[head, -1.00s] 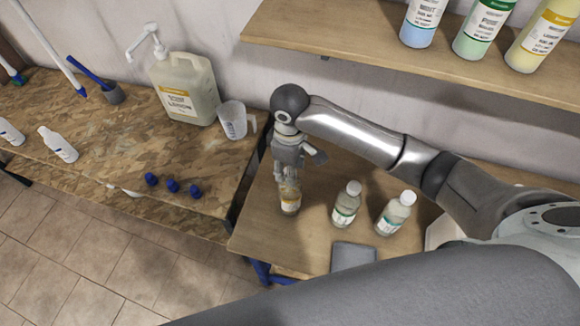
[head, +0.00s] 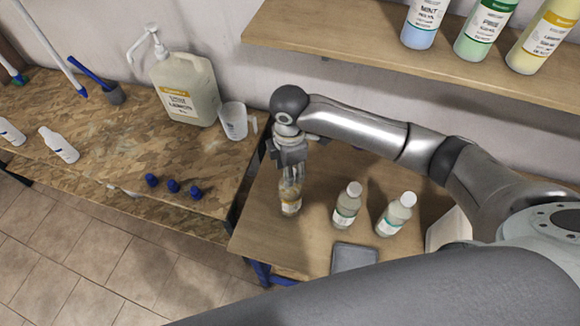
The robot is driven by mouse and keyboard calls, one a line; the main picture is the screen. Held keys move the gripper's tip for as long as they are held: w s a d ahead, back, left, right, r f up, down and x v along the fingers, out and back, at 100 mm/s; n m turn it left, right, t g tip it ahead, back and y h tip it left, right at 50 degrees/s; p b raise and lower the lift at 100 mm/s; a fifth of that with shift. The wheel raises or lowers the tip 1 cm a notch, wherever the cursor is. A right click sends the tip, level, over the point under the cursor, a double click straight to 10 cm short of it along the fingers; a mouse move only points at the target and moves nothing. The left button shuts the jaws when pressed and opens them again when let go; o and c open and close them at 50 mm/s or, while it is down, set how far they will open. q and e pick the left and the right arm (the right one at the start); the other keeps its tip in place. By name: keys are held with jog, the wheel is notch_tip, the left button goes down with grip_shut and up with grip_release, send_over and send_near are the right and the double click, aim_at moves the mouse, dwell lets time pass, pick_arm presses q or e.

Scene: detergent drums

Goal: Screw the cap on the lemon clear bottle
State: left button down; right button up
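The lemon clear bottle (head: 290,203), small and clear with a yellow-orange label, stands upright on the right-hand wooden table (head: 262,228). My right gripper (head: 291,182) points down at its top from above, with the fingers close around the neck area. The cap is hidden by the fingers, and I cannot tell how tightly they close or whether the cap is between them. My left gripper is not in view.
Two white-capped bottles, one green-labelled (head: 346,208) and one teal-labelled (head: 396,216), stand to the right. A grey flat item (head: 354,258) lies at the front. The left bench holds a lemon pump jug (head: 187,92), a measuring cup (head: 233,121) and blue caps (head: 173,186). A shelf (head: 400,62) is above.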

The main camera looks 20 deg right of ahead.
jog(key=shift+n, duration=1.3)
jog(key=shift+n, duration=0.8)
jog(key=n, duration=0.4)
jog(key=shift+a, duration=0.1)
jog(key=shift+s, duration=0.1)
jog(key=shift+c, duration=0.4)
grip_shut()
jog(key=shift+f, duration=0.1)
